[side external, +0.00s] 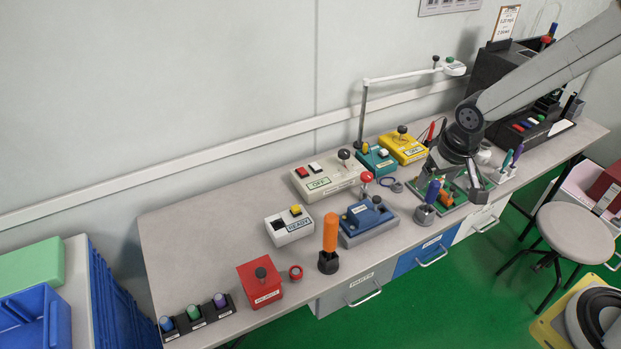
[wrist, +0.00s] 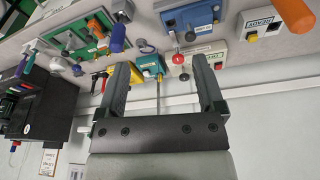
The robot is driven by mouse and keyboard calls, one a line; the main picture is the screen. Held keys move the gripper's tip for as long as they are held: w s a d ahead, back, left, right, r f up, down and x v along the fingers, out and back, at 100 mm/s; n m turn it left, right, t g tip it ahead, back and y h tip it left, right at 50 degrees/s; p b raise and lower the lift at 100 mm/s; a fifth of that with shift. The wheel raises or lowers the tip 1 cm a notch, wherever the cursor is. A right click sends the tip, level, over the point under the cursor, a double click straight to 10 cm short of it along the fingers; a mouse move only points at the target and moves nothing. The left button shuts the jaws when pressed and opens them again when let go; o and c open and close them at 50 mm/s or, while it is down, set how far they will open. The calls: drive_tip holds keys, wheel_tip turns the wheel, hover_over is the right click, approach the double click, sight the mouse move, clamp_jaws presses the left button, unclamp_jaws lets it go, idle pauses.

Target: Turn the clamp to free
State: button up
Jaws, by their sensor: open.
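No label that I can read says clamp, so I cannot tell for sure which device it is. A blue box (side external: 366,220) with a dark knob and a small unreadable label sits mid-bench; it also shows at the top of the wrist view (wrist: 188,18). A yellow box (side external: 402,147) with a dark knob and a teal box (side external: 376,161) stand behind it. My gripper (wrist: 160,62) is open with nothing between its fingers.
A white OFF box (side external: 317,183), a READY box (side external: 288,226), a red box (side external: 262,284) and an upright orange handle (side external: 330,232) stand leftward. A red ball-topped stick (side external: 366,178) rises near the blue box. A lamp (side external: 415,75) overhangs the back. The bench's back left is clear.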

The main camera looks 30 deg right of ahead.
drive_tip(key=w+f+m+h, duration=0.1)
drive_tip(key=w+f+m, duration=0.25)
drive_tip(key=w, duration=0.75)
drive_tip(key=m+h, duration=0.2)
drive_tip(key=m, duration=0.1)
approach(367, 175)
drive_tip(key=shift+s+d+f+t, duration=0.2)
drive_tip(key=shift+d+f+t, duration=0.15)
drive_tip(key=shift+f, duration=0.2)
drive_tip(key=shift+y, duration=0.3)
drive_tip(key=shift+x, duration=3.85)
clamp_jaws()
